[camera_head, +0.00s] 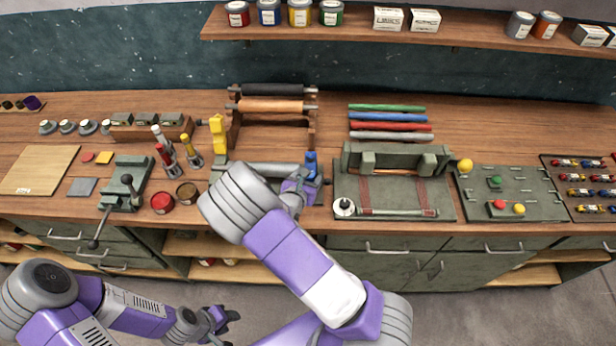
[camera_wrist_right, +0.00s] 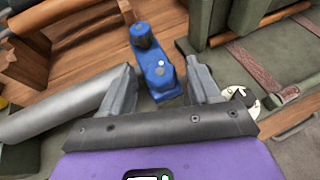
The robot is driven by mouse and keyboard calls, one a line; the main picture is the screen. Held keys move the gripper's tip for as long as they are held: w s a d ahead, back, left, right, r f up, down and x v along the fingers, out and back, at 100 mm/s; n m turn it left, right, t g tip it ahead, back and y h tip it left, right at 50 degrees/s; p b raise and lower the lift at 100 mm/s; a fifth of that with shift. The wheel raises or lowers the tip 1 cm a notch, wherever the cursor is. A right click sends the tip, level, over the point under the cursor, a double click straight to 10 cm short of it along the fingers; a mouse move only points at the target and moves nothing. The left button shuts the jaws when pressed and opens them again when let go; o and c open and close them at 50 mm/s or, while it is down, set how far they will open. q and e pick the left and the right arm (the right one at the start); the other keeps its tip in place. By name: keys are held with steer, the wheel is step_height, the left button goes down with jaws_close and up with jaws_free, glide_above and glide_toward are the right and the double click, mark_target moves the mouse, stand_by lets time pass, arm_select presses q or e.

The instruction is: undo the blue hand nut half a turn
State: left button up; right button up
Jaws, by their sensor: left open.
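The blue hand nut (camera_head: 311,160) is at the right end of the roller stand, on the bench. In the right wrist view the blue part (camera_wrist_right: 157,75) has a round knob at its far end and a body with a white dot. My right gripper (camera_head: 300,187) is just in front of it. In the wrist view its two fingers (camera_wrist_right: 162,82) are spread, one on each side of the blue part, with gaps showing; I see no clear contact. My left gripper (camera_head: 222,318) is low in front of the bench, open and empty, away from the nut.
A grey roller (camera_wrist_right: 60,108) lies left of the right gripper. The green press bed (camera_head: 395,195) with red straps is close on the right. Matching yellow parts (camera_head: 217,130) are at the stand's left end. Red and brown tins (camera_head: 162,203) stand further left.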

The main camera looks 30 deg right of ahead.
steer(key=c, duration=1)
steer(key=shift+s+d+f+n+t+y+b, duration=0.2)
steer(key=shift+n+t+y+b, duration=0.4)
steer(key=shift+b, duration=0.35)
steer(key=shift+s+d+n+t+y+b, duration=0.15)
steer(key=shift+n+t+y+b, duration=0.6)
steer(key=shift+n+y, duration=0.5)
steer(key=shift+r+n+y, duration=0.15)
steer(key=shift+n+y, duration=0.2)
steer(key=shift+n, duration=0.1)
steer(key=o, duration=1.1)
steer(key=shift+t, duration=0.25)
steer(key=shift+c, duration=0.2)
